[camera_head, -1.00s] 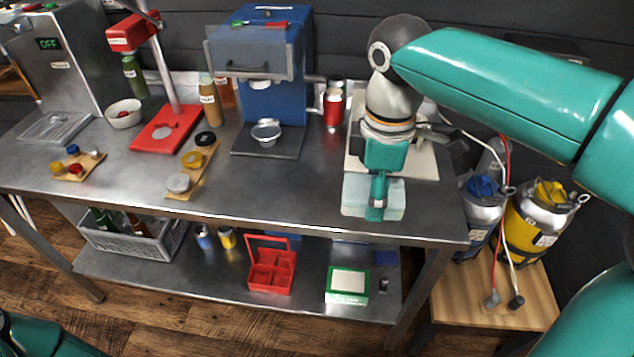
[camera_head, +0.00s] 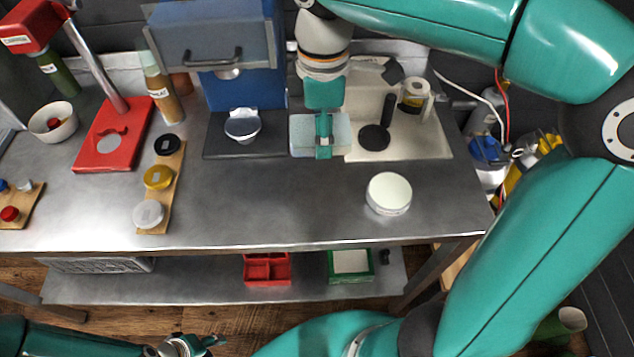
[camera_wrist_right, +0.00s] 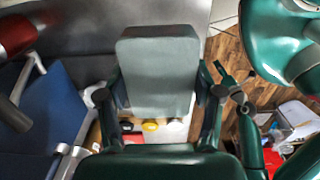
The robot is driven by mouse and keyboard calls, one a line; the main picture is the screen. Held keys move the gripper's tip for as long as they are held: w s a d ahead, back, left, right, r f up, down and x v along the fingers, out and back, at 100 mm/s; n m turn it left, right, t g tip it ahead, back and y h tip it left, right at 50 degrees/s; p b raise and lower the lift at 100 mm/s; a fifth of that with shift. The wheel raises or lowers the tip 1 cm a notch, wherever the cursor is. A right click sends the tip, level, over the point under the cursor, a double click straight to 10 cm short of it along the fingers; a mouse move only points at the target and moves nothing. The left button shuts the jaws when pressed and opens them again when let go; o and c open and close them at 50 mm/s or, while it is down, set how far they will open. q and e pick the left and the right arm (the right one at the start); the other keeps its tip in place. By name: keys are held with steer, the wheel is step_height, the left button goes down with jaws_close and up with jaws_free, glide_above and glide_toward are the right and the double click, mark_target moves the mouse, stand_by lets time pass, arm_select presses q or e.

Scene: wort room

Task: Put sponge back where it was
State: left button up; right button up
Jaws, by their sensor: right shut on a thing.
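The sponge (camera_head: 338,141) is a pale grey-green block. In the right wrist view the sponge (camera_wrist_right: 158,72) fills the middle, between the two fingers of my right gripper (camera_wrist_right: 160,100). I cannot tell whether the sponge touches the surface below. My left gripper (camera_head: 188,346) is low at the bottom edge of the head view, away from the table, and its fingers are too small to read.
The blue machine (camera_head: 215,45) is left of my right gripper. The middle of the table is clear.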

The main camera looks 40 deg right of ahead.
glide_above(322, 197)
step_height(322, 197, down, 13)
steer(key=shift+w+f, duration=0.1)
steer(key=shift+f, duration=0.1)
steer(key=shift+f+b, duration=0.3)
steer(key=shift+f, duration=1.75)
steer(key=o, duration=1.2)
steer(key=shift+f, duration=0.1)
step_height(322, 197, up, 12)
steer(key=shift+a, duration=0.1)
